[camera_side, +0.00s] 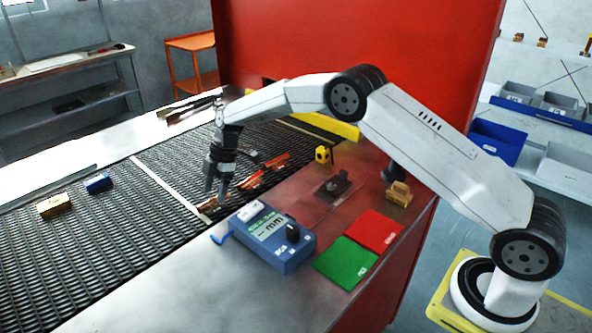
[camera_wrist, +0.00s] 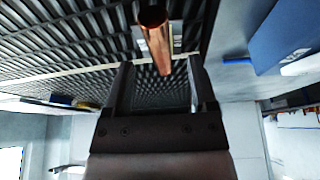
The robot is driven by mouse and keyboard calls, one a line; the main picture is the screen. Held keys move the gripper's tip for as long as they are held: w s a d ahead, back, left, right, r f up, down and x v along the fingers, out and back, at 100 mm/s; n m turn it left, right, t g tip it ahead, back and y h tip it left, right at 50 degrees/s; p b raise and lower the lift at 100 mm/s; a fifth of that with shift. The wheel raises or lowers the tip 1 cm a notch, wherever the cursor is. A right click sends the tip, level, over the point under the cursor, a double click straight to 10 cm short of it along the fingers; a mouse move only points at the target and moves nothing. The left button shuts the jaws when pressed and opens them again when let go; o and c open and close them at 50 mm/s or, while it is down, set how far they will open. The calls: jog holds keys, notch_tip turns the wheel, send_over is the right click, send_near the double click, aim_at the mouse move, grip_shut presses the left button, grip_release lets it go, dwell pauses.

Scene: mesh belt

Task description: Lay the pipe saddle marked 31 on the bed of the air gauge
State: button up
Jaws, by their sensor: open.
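Several copper-coloured parts lie on the mesh belt; no number is legible, so I cannot tell which is marked 31. One copper part (camera_side: 208,204) lies just below my gripper (camera_side: 219,187); others (camera_side: 254,181) lie a little to its right. In the wrist view a curved copper part (camera_wrist: 155,42) shows just beyond and between the fingertips of my gripper (camera_wrist: 160,65), which is open and empty. A blue instrument (camera_side: 268,235) with a display reading mm stands on the ledge beside the belt. A small dark fixture (camera_side: 336,187) sits behind it; which part is the gauge's bed is unclear.
A green mat (camera_side: 346,263) and a red mat (camera_side: 374,232) lie right of the blue instrument. A yellow part (camera_side: 322,154) and a tan block (camera_side: 398,193) stand on the ledge.

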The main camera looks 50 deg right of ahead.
aim_at(214, 203)
jog(key=shift+x, duration=1.25)
grip_shut()
